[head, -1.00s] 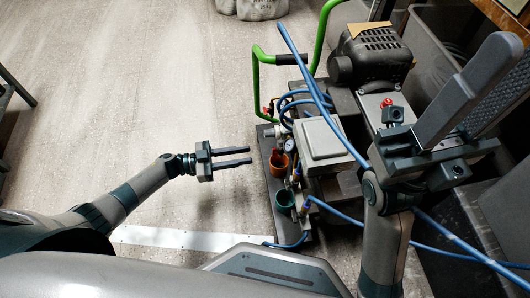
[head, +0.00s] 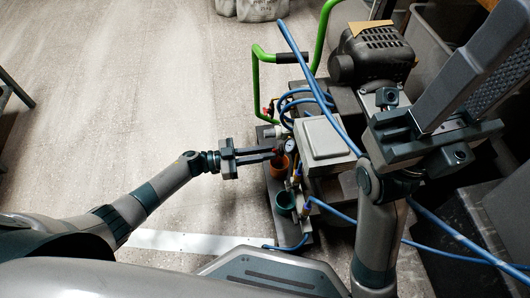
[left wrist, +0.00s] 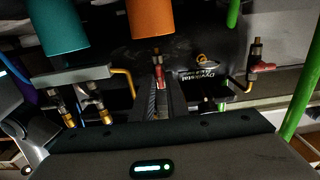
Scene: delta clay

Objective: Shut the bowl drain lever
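The bowl drain lever (left wrist: 160,76) is a small red handle on a brass fitting below the orange bowl (left wrist: 151,18) in the left wrist view. The orange bowl also shows in the head view (head: 280,167). My left gripper (head: 270,156) reaches in from the left under that bowl. Its fingers (left wrist: 160,92) are close together, with the red lever between their tips, so it looks shut on the lever. The lever is hidden in the head view. My right gripper (head: 465,90) is at the upper right, large and near the camera; its finger gap is unclear.
A teal bowl (head: 286,201) hangs beside the orange one. Another red-handled valve (left wrist: 262,66) is at the right in the left wrist view. A green frame (head: 256,80), blue hoses (head: 330,110) and a grey box (head: 322,139) stand close by. Floor at the left is free.

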